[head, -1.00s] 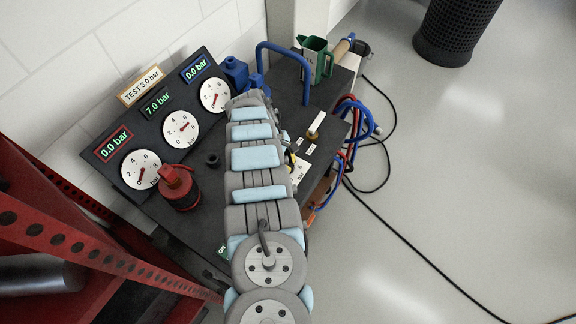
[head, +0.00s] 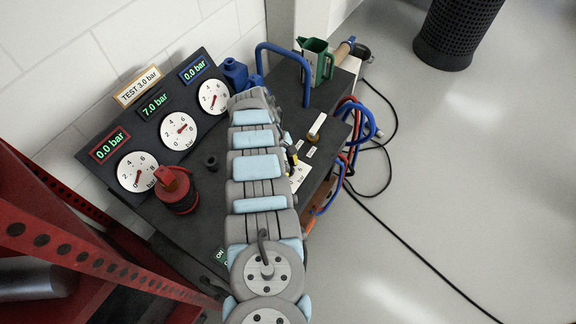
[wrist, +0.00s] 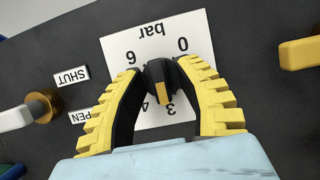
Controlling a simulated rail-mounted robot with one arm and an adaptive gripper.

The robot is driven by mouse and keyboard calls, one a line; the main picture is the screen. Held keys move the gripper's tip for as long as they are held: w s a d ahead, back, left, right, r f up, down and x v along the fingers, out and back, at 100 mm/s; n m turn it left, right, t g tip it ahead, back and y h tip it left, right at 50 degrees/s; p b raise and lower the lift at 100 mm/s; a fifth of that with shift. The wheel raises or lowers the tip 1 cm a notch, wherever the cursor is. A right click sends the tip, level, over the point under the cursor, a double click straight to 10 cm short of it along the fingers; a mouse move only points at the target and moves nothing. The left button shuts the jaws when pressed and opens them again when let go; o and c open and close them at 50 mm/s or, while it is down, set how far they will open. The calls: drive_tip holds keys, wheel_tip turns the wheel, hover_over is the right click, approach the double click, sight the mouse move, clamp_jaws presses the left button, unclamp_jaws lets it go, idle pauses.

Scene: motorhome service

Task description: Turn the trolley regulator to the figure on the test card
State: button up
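In the wrist view the regulator knob (wrist: 164,76) is black with a yellow mark. It sits on a white scale plate (wrist: 120,48) marked "bar", with 0, 3, 4 and 6 visible upside down. The yellow mark points down, near the 3 and 4. My gripper (wrist: 164,70) has its yellow-ribbed fingers on both sides of the knob and looks closed on it; finger contact is partly hidden. In the head view the test card (head: 138,86) reads "TEST 3.0 bar".
A white-handled valve (wrist: 38,108) stands beside SHUT and OPEN labels, the latter partly covered. An orange handle (wrist: 301,53) is at the right.

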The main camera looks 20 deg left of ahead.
drive_tip(key=shift+o, duration=0.2)
drive_tip(key=shift+r, duration=0.15)
drive_tip(key=v, duration=1.1)
drive_tip(key=shift+a+r, duration=0.2)
drive_tip(key=shift+r, duration=0.15)
drive_tip(key=shift+w, duration=0.1)
